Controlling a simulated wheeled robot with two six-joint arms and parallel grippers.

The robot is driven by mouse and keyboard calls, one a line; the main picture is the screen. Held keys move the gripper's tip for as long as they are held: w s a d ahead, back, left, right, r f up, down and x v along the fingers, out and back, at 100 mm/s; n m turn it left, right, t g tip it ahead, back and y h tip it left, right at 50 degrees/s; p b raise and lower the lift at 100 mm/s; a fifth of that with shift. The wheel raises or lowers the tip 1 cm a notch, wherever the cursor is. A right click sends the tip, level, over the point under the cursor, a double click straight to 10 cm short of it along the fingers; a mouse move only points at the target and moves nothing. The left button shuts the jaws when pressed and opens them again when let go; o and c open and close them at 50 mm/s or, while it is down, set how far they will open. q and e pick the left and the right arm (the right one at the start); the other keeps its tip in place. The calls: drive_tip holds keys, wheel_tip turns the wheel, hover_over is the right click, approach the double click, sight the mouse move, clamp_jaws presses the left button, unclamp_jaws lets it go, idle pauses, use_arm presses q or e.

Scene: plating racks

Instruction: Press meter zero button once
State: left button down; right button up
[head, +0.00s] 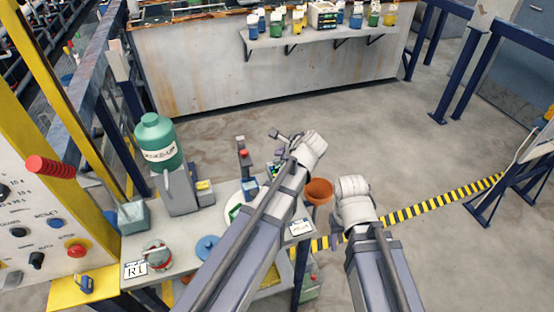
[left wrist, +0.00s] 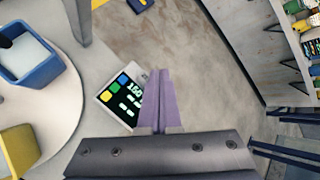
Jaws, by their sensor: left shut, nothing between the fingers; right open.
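The meter (left wrist: 122,100) shows in the left wrist view as a dark panel with bright digits and blue, green and yellow buttons. It lies tilted in the picture, just left of my left gripper's fingers. My left gripper (left wrist: 158,74) is shut and empty, its fingers overlapping the meter's right edge in the picture; I cannot tell whether they touch it. In the head view my left gripper (head: 280,136) is above the far right part of the bench. My right gripper (head: 352,188) is right of the bench, over the floor; its fingers are largely hidden by the wrist.
The bench (head: 190,235) carries a green bottle (head: 160,140), a grey stand and small items. An orange cup (head: 319,191) is between my arms. The floor beyond is clear.

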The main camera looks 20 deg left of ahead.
use_arm(q)
drive_tip(key=shift+f, duration=0.15)
idle(0.3)
drive_tip(key=shift+f+b, duration=0.25)
drive_tip(key=shift+b, duration=0.2)
drive_tip(key=shift+f+b, duration=0.5)
drive_tip(key=shift+f, duration=0.05)
idle(0.4)
drive_tip(key=shift+r, duration=0.2)
drive_tip(key=shift+r+p, duration=0.75)
drive_tip(key=shift+p, duration=0.2)
drive_tip(key=shift+r, duration=0.15)
wheel_tip(320, 180, up, 5)
drive_tip(key=p, duration=0.5)
